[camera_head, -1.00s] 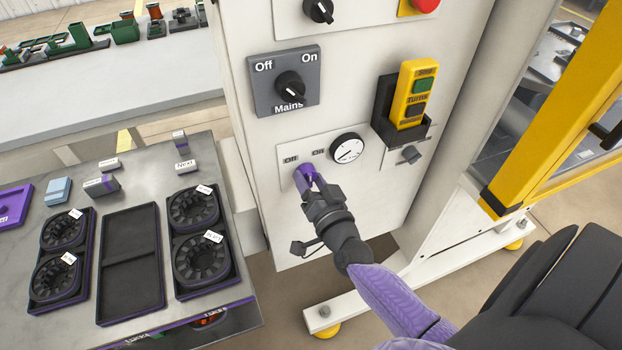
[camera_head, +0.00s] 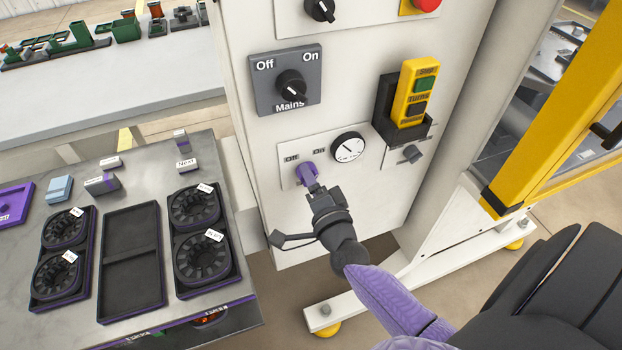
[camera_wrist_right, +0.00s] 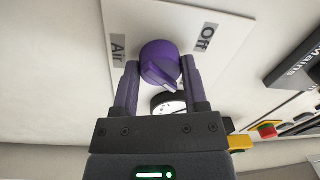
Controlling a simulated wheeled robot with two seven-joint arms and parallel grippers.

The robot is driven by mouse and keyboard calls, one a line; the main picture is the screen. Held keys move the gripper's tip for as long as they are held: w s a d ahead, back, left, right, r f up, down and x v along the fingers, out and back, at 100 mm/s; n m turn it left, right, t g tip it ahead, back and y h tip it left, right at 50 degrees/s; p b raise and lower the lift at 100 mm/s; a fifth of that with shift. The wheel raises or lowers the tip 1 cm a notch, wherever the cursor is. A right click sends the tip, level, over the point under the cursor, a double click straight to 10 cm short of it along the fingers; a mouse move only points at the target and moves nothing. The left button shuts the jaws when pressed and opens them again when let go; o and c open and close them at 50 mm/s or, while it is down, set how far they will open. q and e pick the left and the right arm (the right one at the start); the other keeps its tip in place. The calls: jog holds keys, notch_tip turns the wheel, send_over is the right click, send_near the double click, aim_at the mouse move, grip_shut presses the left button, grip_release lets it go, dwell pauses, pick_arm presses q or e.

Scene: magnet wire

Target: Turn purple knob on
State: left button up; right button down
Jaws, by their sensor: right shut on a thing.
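The purple knob (camera_head: 306,170) sits on a white plate on the cabinet's front, below the Off and On labels and left of a round gauge (camera_head: 348,147). My right gripper (camera_head: 308,177) is at the knob. In the right wrist view its two purple fingers (camera_wrist_right: 160,72) stand on either side of the knob (camera_wrist_right: 160,60), shut on it. The knob's raised ridge points toward the lower right there, near the partly hidden gauge (camera_wrist_right: 168,103). My left gripper is not in view.
Above are the grey Mains switch (camera_head: 285,80) and a yellow button box (camera_head: 416,90) in a black holder. A table (camera_head: 218,318) with black trays stands left. A yellow frame (camera_head: 570,95) stands right.

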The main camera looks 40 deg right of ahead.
dwell(0.4)
jog(key=shift+c, duration=0.5)
grip_release()
jog(key=p+v, duration=0.1)
jog(key=v, duration=0.9)
